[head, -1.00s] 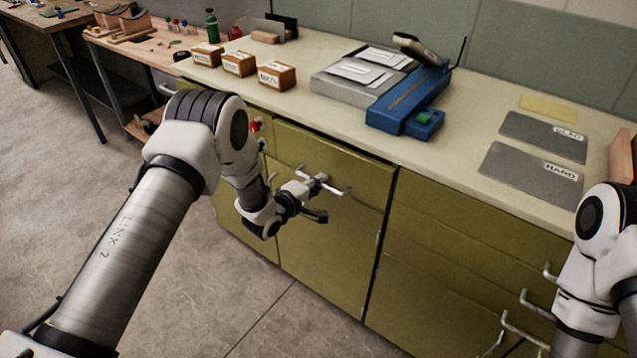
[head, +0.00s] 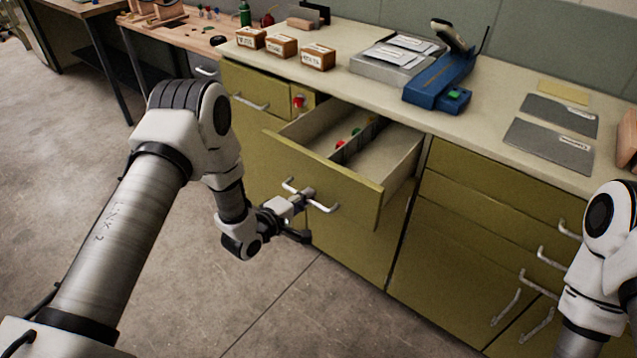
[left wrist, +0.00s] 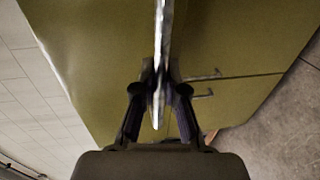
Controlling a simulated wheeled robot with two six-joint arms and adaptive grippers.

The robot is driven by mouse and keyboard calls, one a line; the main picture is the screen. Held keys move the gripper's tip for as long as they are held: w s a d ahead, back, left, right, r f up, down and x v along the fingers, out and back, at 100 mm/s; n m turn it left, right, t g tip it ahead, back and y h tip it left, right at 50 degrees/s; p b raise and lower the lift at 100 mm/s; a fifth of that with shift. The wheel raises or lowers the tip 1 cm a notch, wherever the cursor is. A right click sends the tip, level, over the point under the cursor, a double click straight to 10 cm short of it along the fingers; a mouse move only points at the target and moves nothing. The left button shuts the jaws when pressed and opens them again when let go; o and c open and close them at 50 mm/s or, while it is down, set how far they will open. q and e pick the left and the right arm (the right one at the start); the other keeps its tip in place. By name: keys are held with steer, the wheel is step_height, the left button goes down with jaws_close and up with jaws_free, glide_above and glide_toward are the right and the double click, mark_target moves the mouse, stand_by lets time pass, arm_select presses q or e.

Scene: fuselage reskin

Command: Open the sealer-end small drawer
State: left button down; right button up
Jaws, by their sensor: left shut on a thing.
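An olive drawer (head: 350,198) stands pulled out from the cabinet below the counter in the head view. Its pale interior shows dividers and several small red and green items. My left gripper (head: 298,196) is shut on the drawer's bar handle (head: 324,207), in front of the drawer face. In the left wrist view the handle (left wrist: 163,40) runs between the fingers of the left gripper (left wrist: 160,88). A blue sealer-like machine (head: 440,85) stands on the counter behind and to the right of the drawer. My right arm shows at the right edge, its gripper out of view.
Closed olive drawers with handles (head: 552,258) are to the right. A smaller closed drawer (head: 250,88) is at the left. Labelled boxes (head: 281,47) and grey sheets (head: 548,146) lie on the counter. The floor (head: 270,325) in front is clear.

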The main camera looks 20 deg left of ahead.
arm_select(q)
steer(key=f+p+v, duration=0.1)
steer(key=f+v, duration=0.1)
steer(key=v, duration=0.9)
steer(key=shift+p, duration=0.4)
steer(key=shift+s+a, duration=0.1)
steer(key=shift+s, duration=0.05)
steer(key=c, duration=1.2)
jaws_free()
steer(key=shift+f, duration=0.1)
steer(key=v, duration=1.2)
